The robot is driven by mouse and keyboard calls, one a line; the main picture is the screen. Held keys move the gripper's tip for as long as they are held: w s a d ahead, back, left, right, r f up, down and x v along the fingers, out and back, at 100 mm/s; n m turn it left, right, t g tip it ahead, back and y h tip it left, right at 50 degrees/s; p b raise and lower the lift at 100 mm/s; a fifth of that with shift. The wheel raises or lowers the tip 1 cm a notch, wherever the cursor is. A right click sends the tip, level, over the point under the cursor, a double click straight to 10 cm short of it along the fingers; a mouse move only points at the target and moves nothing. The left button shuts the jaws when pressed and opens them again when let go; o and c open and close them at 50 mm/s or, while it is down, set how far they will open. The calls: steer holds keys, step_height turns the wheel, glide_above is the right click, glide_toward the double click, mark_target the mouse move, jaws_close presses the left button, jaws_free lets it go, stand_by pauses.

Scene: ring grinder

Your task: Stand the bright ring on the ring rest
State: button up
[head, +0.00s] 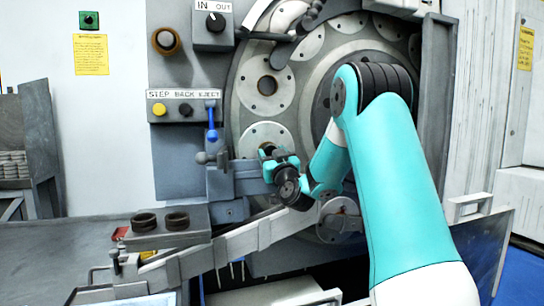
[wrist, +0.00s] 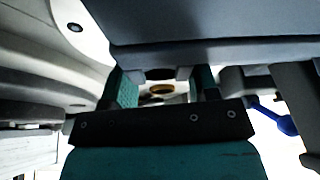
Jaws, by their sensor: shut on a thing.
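My gripper (head: 268,152) is in front of the lower left part of the grinder's big round disc, beside a grey bracket. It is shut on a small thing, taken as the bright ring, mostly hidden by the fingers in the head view. In the wrist view the two fingers (wrist: 160,82) stand either side of a brassy round shape (wrist: 161,89), partly covered by a grey machine part above. I cannot tell for certain whether that shape is the ring or a hole behind. I cannot clearly pick out the ring rest.
A grey block (head: 158,238) at left carries two dark rings (head: 176,220). A sloping grey chute (head: 240,241) runs below my gripper. A blue lever (head: 211,121) stands close left, under the button panel. The left bench top (head: 50,250) is mostly clear.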

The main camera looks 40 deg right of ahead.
steer(key=shift+f, duration=0.15)
stand_by(0.5)
steer(key=o, duration=0.6)
stand_by(0.3)
steer(key=o, duration=0.8)
steer(key=shift+c, duration=0.2)
steer(key=s+a+b, duration=0.4)
steer(key=s+b, duration=0.3)
steer(key=s, duration=0.2)
steer(key=shift+a, duration=0.15)
stand_by(1.6)
steer(key=shift+a, duration=0.1)
stand_by(0.5)
